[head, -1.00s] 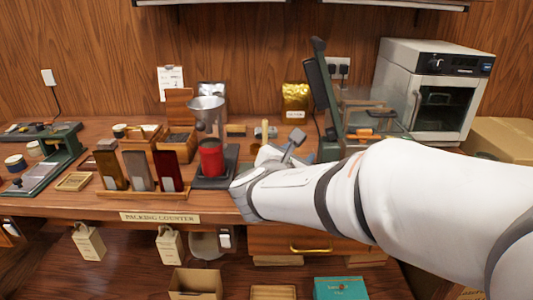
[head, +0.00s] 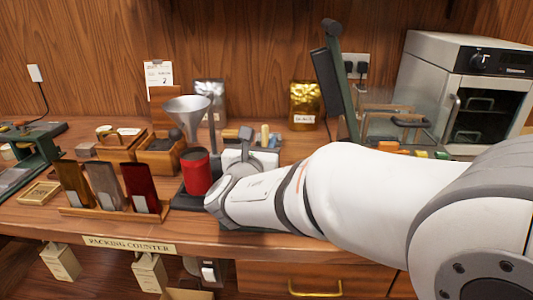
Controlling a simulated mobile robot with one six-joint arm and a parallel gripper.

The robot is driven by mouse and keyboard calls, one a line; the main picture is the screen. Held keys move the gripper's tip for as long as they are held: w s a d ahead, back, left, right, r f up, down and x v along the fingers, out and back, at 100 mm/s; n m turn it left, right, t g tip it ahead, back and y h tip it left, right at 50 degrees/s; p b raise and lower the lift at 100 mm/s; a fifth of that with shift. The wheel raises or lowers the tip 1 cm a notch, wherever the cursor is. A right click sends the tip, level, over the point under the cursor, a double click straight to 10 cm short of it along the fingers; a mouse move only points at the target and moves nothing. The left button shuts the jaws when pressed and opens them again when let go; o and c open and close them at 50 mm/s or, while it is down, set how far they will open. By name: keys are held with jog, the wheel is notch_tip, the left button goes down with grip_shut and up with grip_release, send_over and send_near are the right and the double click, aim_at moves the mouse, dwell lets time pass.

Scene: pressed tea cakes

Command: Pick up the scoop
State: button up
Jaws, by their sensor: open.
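My arm reaches in from the right, low over the packing counter, with its wrist beside a red canister (head: 195,173). My gripper (head: 246,139) is partly hidden behind the wrist; its pale body and a grey finger show just right of the canister. It is open, and I see nothing held in it. I cannot make out the scoop for certain. A wooden box (head: 157,160) with dark contents stands left of the canister. Small items behind the gripper are too small or covered to name.
A metal funnel (head: 187,106) stands above the canister. A wooden rack (head: 112,212) of upright packets is at front left. A gold pouch (head: 304,103) stands behind. A dark green upright machine (head: 334,85) and an oven (head: 478,95) are at right.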

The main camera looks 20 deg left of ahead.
aim_at(264, 133)
jog(key=w, duration=0.4)
jog(key=w+a, duration=0.1)
jog(key=w, duration=0.1)
jog(key=shift+w+f+b, duration=0.2)
jog(key=shift+w+b, duration=0.2)
grip_shut()
